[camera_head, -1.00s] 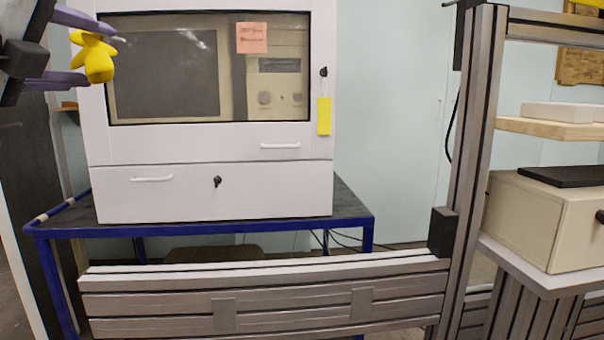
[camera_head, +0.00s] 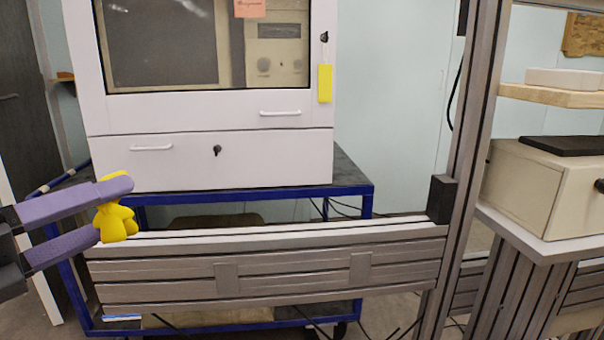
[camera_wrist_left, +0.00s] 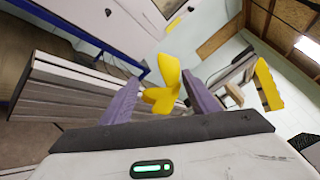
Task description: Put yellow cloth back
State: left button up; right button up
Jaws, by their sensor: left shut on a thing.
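The yellow cloth (camera_head: 115,218) is crumpled and pinched between the purple fingers of my left gripper (camera_head: 115,211). The gripper is at the left of the head view, by the left end of the metal rail (camera_head: 270,240). I cannot tell whether the cloth touches the rail. In the left wrist view the cloth (camera_wrist_left: 163,88) sticks out between the fingertips. Another yellow piece (camera_wrist_left: 268,84) shows at the right of that view. My right gripper is not in view.
A white cabinet (camera_head: 220,160) stands on a blue-framed cart (camera_head: 260,193) behind the rail. A metal post (camera_head: 475,130) rises at the rail's right end. A beige box (camera_head: 550,190) sits on a shelf at the right. A yellow tag (camera_head: 325,83) hangs on the cabinet.

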pick_arm(q)
jog(key=s+d+f+m+g+h, duration=0.2)
jog(key=s+f, duration=0.1)
jog(key=f, duration=0.5)
jog(key=s+d+f+m+g+h, duration=0.2)
jog(key=s+f+h, duration=0.1)
jog(key=f, duration=0.6)
jog(key=shift+s+m, duration=0.3)
jog(key=shift+s, duration=0.1)
